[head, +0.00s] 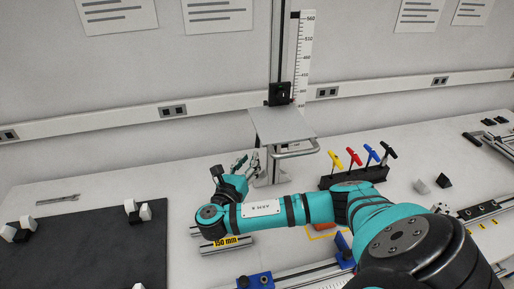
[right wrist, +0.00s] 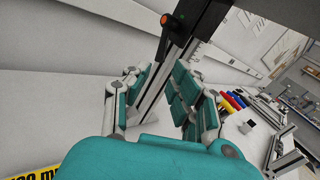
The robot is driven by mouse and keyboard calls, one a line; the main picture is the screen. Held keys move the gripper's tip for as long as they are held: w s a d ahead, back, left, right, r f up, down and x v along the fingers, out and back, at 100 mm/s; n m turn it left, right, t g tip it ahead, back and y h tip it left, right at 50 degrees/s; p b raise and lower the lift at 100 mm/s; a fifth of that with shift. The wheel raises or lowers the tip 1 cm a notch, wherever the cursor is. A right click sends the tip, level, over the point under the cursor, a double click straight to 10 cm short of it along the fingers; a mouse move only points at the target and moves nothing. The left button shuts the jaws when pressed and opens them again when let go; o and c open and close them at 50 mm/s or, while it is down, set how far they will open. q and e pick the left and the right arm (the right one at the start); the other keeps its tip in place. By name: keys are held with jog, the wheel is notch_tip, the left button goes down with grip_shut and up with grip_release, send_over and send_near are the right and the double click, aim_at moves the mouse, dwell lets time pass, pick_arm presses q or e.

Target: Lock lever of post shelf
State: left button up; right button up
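The post shelf (head: 283,126) is a grey plate on a vertical metal post (head: 281,40), with a black clamp (head: 280,94) at the plate's back. In the right wrist view a dark lever with an orange tip (right wrist: 166,20) shows on the clamp, high up near the top edge. My right gripper (head: 252,163) is below and to the left of the shelf plate. In the right wrist view its teal fingers (right wrist: 158,95) are spread apart. The post appears between them in the picture, but I see no contact. My left gripper is not in view.
A white scale (head: 302,55) stands beside the post. A black rack (head: 353,177) of coloured T-handle tools stands right of the shelf. A black mat (head: 85,250) with blocks lies at left. A metal bar labelled 150 mm (head: 227,242) lies below my right gripper.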

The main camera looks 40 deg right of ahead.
aim_at(257, 149)
jog(key=p+x, duration=0.1)
jog(key=x, duration=0.6)
jog(key=shift+d, duration=0.2)
grip_shut()
